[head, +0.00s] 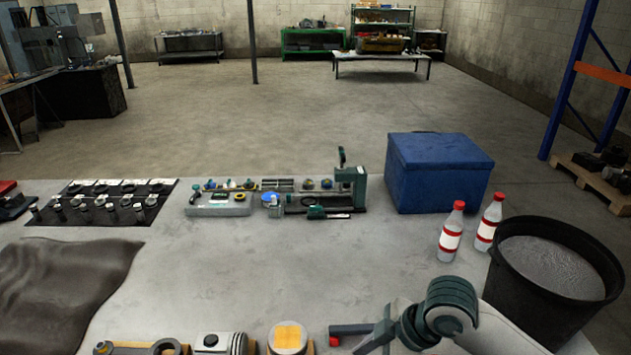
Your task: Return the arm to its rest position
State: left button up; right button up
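One of my arms, in teal and grey, shows at the bottom right of the head view, over the front of the table (310,262). It reaches in from the right, so I take it as my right arm. Its gripper end (385,332) points left, low over the table's front edge. I cannot tell whether the bar is held or part of something else. The fingers are too unclear to read as open or shut. My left arm and gripper are not in view.
A black bucket (500,290) and two red-capped bottles (451,232) (488,222) stand near my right arm. A blue box (440,168), a tool board (222,208) and a dark mat with parts (160,186) lie behind. Engine parts (288,337) line the front. The table's middle is clear.

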jog(key=s+a+f+m+t, duration=0.1)
jog(key=s+f+m, duration=0.2)
jog(key=f, duration=0.2)
jog(key=s+d+f+m+h, duration=0.3)
jog(key=s+d+f+m, duration=0.35)
jog(key=s, duration=0.25)
jog(key=s+d+f+m+h, duration=0.2)
jog(key=s+d+f+m, duration=0.3)
jog(key=s+d, duration=0.35)
notch_tip(320, 180, down, 34)
jog(key=s+b, duration=0.1)
jog(key=b, duration=0.6)
jog(key=s+d+f+g+b, duration=0.1)
jog(key=s+f+b, duration=0.2)
jog(key=s+f, duration=0.6)
jog(key=s+d+f+b, duration=0.1)
jog(key=s+f+b, duration=0.2)
jog(key=s+f, duration=0.7)
notch_tip(320, 180, down, 6)
jog(key=shift+d+f+n+g, duration=0.2)
jog(key=shift+d+n+g, duration=0.05)
jog(key=shift+n+g, duration=0.2)
